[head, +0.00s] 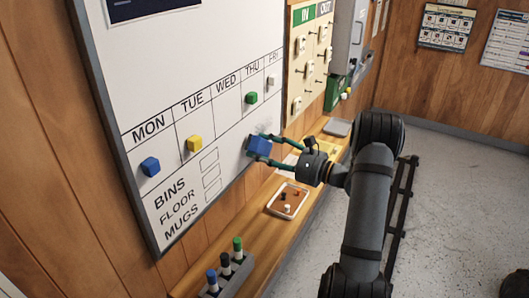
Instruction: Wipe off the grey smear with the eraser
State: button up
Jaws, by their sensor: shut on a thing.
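My gripper (264,148) is at the whiteboard (190,62), below the THU and FRI columns. Its two greenish fingers are shut on a blue block-shaped eraser (257,146), one finger above it and one below. The eraser is at the board's face, near the right edge; I cannot tell whether it touches. Faint dark marks show by the upper fingertip, and the eraser and fingers cover part of the board there.
Blue (150,166), yellow (194,143) and green (251,98) magnets sit on the board. Below, a wooden ledge (262,232) bears a marker holder (229,272) and a small tray (275,208). A key board (308,62) hangs to the right.

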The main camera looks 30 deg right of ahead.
aim_at(270, 146)
jog(key=shift+w+a, duration=0.3)
jog(key=shift+w, duration=0.2)
jog(key=shift+w+d+b, duration=0.25)
jog(key=shift+w+d, duration=0.2)
jog(key=shift+d, duration=0.3)
jog(key=shift+w+d+b, duration=0.25)
jog(key=shift+w+d, duration=0.2)
jog(key=shift+d, duration=0.25)
jog(key=shift+w+d+b, duration=0.35)
jog(key=shift+w+d, duration=0.75)
jog(key=shift+d, duration=0.3)
jog(key=shift+w+d+b, duration=0.35)
jog(key=shift+w+d, duration=0.7)
jog(key=shift+d, duration=0.35)
jog(key=shift+w+d, duration=0.5)
jog(key=shift+d, duration=0.25)
jog(key=shift+w+d, duration=0.45)
jog(key=shift+d, duration=0.25)
jog(key=shift+b, duration=0.45)
jog(key=shift+d+f, duration=0.1)
jog(key=shift+s+b, duration=0.1)
jog(key=shift+b, duration=0.25)
